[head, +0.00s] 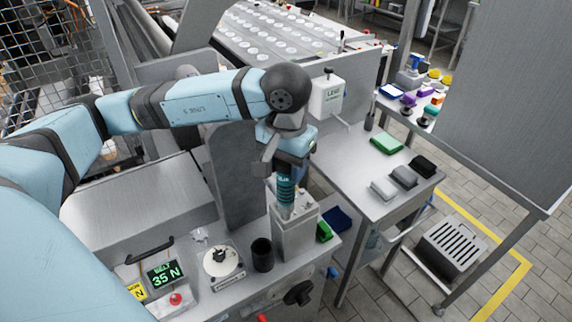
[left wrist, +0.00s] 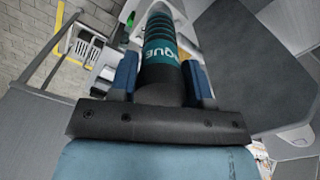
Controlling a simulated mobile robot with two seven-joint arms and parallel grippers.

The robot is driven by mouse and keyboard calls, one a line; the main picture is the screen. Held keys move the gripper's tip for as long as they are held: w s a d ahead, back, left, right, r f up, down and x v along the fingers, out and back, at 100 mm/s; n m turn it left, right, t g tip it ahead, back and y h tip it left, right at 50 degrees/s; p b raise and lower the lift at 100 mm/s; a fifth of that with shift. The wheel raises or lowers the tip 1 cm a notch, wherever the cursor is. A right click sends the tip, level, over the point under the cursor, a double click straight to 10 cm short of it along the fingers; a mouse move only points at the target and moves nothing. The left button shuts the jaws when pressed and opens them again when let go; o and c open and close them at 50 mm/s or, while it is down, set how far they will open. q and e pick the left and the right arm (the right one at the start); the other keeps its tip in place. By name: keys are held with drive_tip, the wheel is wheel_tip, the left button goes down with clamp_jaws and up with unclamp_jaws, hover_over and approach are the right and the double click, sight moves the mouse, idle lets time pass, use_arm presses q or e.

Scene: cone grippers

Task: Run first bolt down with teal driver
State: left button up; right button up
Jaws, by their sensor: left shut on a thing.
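The teal driver (head: 286,192) stands roughly upright over a light grey metal block (head: 294,238) on the bench. My left gripper (head: 285,172) is shut on the upper part of the driver. In the left wrist view the blue fingers of my left gripper (left wrist: 163,82) lie on either side of the teal driver (left wrist: 168,45), which has dark ribs and white lettering. The driver's tip and any bolt under it are hidden or too small to make out, so I cannot tell whether they touch. My right gripper is not in view.
A dark upright panel (head: 235,175) stands close left of the driver. A black cup (head: 262,254), a round white dial fixture (head: 221,262) and a 35 N display (head: 164,273) sit left of the block. A side table (head: 352,172) holds a green tray (head: 386,143) and grey blocks.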

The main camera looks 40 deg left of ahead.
use_arm(q)
drive_tip(key=shift+s+f+b, duration=0.15)
drive_tip(key=shift+f+b, duration=0.05)
drive_tip(key=shift+b, duration=0.3)
idle(0.9)
drive_tip(key=shift+r+b, duration=0.25)
drive_tip(key=shift+b, duration=0.05)
drive_tip(key=shift+w+r, duration=0.2)
drive_tip(key=shift+r, duration=0.15)
idle(0.5)
drive_tip(key=shift+r+p, duration=0.75)
drive_tip(key=shift+r, duration=2.1)
